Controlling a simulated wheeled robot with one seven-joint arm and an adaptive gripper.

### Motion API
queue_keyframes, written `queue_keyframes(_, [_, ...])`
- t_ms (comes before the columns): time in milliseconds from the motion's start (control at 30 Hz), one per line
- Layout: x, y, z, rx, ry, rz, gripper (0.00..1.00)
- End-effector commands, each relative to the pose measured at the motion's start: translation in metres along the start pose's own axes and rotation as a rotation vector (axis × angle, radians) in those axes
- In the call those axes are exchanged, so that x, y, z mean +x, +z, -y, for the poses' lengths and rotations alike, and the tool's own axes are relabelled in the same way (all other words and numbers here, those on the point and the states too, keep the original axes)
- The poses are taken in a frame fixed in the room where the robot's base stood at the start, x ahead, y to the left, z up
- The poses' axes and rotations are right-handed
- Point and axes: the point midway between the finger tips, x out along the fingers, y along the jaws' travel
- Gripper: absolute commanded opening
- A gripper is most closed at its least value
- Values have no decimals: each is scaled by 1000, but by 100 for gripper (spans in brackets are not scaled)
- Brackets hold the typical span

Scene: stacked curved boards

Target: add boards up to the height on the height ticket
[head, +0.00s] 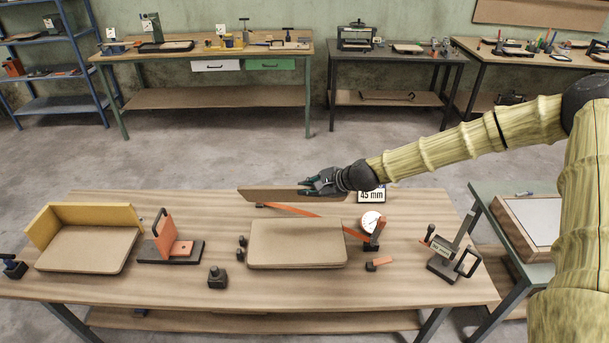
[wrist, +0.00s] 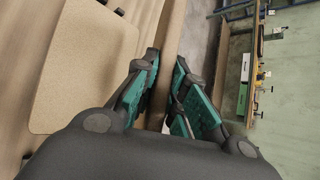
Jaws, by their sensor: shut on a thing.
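My gripper (head: 312,187) is shut on a thin brown board (head: 275,195) near the back edge of the workbench. The board looks edge-on in the head view and its lower side hides part of the bench. In the wrist view the teal-padded fingers (wrist: 170,95) close on both sides of the board (wrist: 173,45). A low stack of tan boards (head: 297,243) lies at the middle of the bench, in front of the held board. More tan boards (head: 85,250) lie at the left against a yellow corner fence (head: 95,214). The height ticket (head: 371,196) reads 45 mm and stands behind the dial.
A dial gauge (head: 371,221) on an orange post stands just right of the stack. An orange strip (head: 300,211) runs behind it. An orange bracket (head: 168,240) and small black blocks (head: 217,277) stand left.

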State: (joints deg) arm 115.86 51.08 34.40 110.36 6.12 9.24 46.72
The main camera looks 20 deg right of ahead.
Motion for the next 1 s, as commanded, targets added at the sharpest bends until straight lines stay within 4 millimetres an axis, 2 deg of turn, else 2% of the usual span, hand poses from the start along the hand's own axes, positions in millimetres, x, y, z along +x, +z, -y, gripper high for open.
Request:
queue_keyframes(467, [1, -3, 2, 3, 3, 0, 0])
queue_keyframes(1000, [24, -23, -22, 4, 3, -1, 0])
